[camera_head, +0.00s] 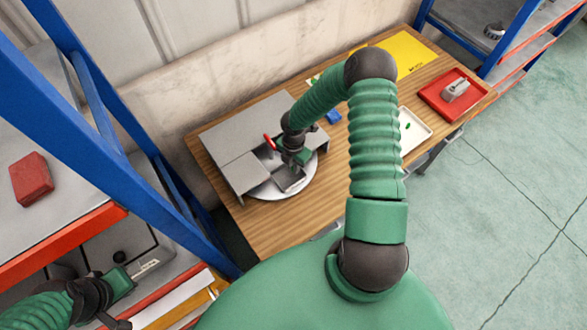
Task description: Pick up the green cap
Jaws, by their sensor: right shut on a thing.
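A small green piece (408,126) lies in the white tray (423,135) on the right half of the wooden table; it may be the green cap, but it is too small to be sure. My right gripper (290,172) reaches down over a round white plate (308,188) at the table's left. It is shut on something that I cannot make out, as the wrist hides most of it. A red piece (268,142) shows beside the wrist. My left gripper (124,282) is at the lower left by the shelf, and its fingers are unclear.
Grey panels (235,130) stand around the plate. A blue piece (333,117), a yellow sheet (408,55) and a red tray (430,92) with a grey part are on the table. Blue-framed shelves (95,130) flank it, the left one bearing a red box (31,179).

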